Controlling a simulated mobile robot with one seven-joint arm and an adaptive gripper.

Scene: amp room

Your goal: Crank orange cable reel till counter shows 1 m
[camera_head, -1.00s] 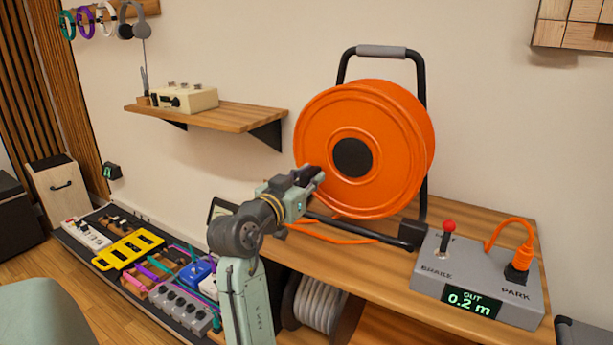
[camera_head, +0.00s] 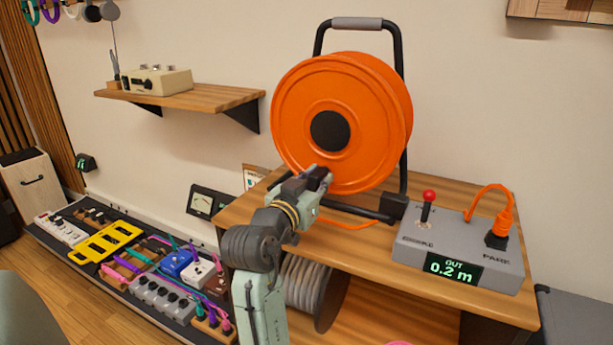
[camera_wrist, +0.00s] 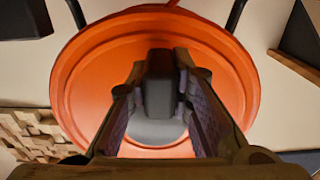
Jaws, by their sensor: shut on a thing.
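The orange cable reel (camera_head: 350,95) stands upright in a black frame on the wooden bench, its round face with a dark hub toward me. My gripper (camera_head: 320,178) is at the lower part of the reel's face. In the wrist view my gripper (camera_wrist: 165,110) is shut on a dark crank handle (camera_wrist: 160,80), with a finger on either side of it. In the head view the handle is mostly hidden by the gripper.
The grey box (camera_head: 410,258) right of the reel carries a red-knobbed lever (camera_head: 428,205) and an orange plug (camera_head: 503,228). An orange cable lies under the reel. A wall shelf (camera_head: 190,98) is at left. A pedalboard (camera_head: 75,265) lies on the floor.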

